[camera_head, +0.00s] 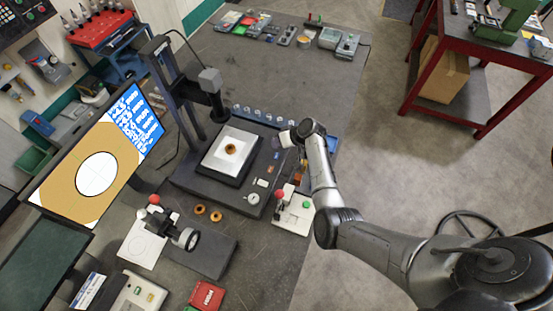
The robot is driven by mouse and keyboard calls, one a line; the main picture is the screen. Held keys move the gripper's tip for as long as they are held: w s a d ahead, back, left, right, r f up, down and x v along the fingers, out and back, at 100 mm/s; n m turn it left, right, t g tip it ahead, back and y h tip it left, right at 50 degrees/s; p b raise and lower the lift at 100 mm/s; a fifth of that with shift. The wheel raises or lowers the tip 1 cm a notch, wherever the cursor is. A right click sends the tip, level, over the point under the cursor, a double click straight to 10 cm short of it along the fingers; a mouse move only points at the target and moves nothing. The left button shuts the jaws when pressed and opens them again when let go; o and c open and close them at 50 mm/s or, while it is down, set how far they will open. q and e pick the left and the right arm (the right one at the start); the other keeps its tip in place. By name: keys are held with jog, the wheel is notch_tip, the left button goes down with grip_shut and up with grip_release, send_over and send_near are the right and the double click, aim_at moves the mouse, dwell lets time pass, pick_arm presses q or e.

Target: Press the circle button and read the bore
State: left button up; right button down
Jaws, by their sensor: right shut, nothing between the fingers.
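A monitor (70,180) at the left shows a white circle on an orange field, with a blue text panel (132,120) too small to read. A measuring stand with a dark column (174,90) holds a camera head over a white stage plate (213,160). A small bronze ring (231,149) lies on that plate; its bore looks dark. My right gripper (275,142) is shut and empty, at the right edge of the stand's base, to the right of the ring. I cannot pick out a button marked with a circle. My left gripper is not in view.
A white box with a green button (306,205) stands right of the stand. Two bronze rings (208,212) lie in front, near a round lens fixture (186,238). A panel (138,296) with small buttons is at lower left. Small tools line the bench's far edge.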

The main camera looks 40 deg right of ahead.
aim_at(277, 155)
notch_tip(277, 155, down, 4)
jog(key=shift+f+b, duration=0.1)
jog(key=shift+b, duration=1.15)
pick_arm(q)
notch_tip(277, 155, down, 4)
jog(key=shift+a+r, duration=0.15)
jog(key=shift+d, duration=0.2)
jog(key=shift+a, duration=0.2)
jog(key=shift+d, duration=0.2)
pick_arm(e)
jog(key=shift+f, duration=0.25)
jog(key=shift+f+b, duration=0.2)
jog(key=shift+b, duration=0.15)
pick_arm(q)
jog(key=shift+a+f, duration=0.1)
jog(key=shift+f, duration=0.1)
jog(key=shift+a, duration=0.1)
